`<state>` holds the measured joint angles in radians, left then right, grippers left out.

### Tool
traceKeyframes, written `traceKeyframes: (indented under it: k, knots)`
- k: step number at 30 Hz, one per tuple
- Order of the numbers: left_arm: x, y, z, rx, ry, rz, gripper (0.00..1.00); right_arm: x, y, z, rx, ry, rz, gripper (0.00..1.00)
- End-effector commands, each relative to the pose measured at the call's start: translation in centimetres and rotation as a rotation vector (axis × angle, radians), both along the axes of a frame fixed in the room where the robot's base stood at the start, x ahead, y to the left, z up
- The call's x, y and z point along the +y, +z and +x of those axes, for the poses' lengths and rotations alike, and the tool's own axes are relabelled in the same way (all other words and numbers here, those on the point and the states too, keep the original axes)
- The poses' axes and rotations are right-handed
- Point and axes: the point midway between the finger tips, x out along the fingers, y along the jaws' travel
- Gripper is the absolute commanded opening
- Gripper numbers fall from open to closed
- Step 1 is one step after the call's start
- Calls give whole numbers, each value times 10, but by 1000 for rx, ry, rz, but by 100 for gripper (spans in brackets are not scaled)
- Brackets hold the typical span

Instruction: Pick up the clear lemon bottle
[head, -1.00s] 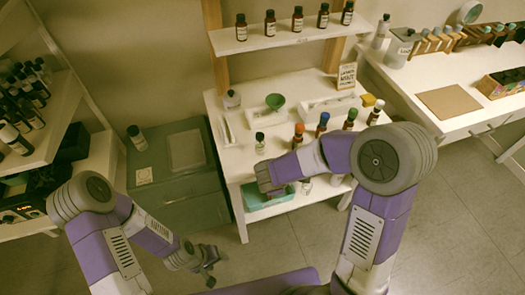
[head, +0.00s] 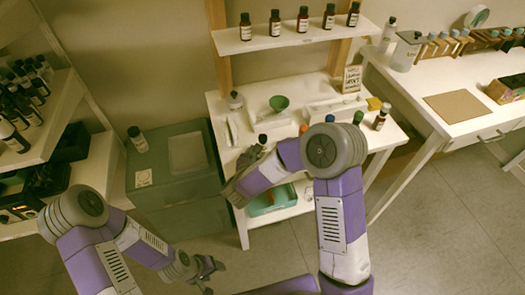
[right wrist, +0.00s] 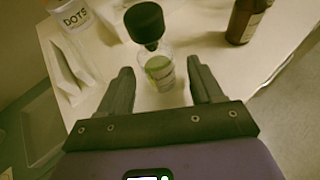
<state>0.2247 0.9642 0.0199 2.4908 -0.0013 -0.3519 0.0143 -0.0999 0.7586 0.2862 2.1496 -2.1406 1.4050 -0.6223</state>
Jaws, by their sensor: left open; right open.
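A clear bottle with a black cap and yellow-green contents (right wrist: 159,72) stands upright on the white table in the right wrist view; its label is too small to read. In the head view its dark cap (head: 262,139) shows behind my right gripper, which hides part of it. My right gripper (right wrist: 160,88) is open, with one finger on each side of the bottle, apart from it as far as I can see. My left gripper (head: 208,272) is open and empty, low over the floor left of the table.
An amber bottle (right wrist: 246,20) stands to the right of the clear one, and a white labelled container (right wrist: 75,22) to the left. More bottles, such as an amber one (head: 381,117), stand along the table. A green funnel (head: 279,103) sits behind. A shelf (head: 290,37) is above.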

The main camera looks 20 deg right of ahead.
Motion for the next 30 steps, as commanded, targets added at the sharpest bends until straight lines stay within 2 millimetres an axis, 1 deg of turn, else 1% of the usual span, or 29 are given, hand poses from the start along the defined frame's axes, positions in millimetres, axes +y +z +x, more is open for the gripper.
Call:
traceKeyframes:
  k: [1, 3, 6, 13, 14, 24, 26, 30]
  knots:
    - [0, -4, 0, 0, 0, 0, 60, -6, -6, 7, 1, -7, 1, 65]
    - [0, -6, 0, 0, 0, 0, 60, -10, -8, 14, -1, -5, 1, 65]
    - [0, -7, 0, 0, 0, 0, 60, -13, -10, 20, 0, -3, 1, 65]
    - [0, -6, 0, 0, 0, 0, 60, -14, -10, 21, 1, -1, 1, 65]
    - [0, -6, 0, 0, 0, 0, 60, -14, -10, 21, 1, -1, 1, 62]
    - [0, -6, 0, 0, 0, 0, 60, -14, -10, 21, 0, -2, 2, 10]
    - [0, -6, 0, 0, 0, 0, 60, -14, -10, 21, 0, -2, 2, 1]
    - [0, -6, 0, 0, 0, 0, 60, -14, -10, 21, -1, -2, 1, 0]
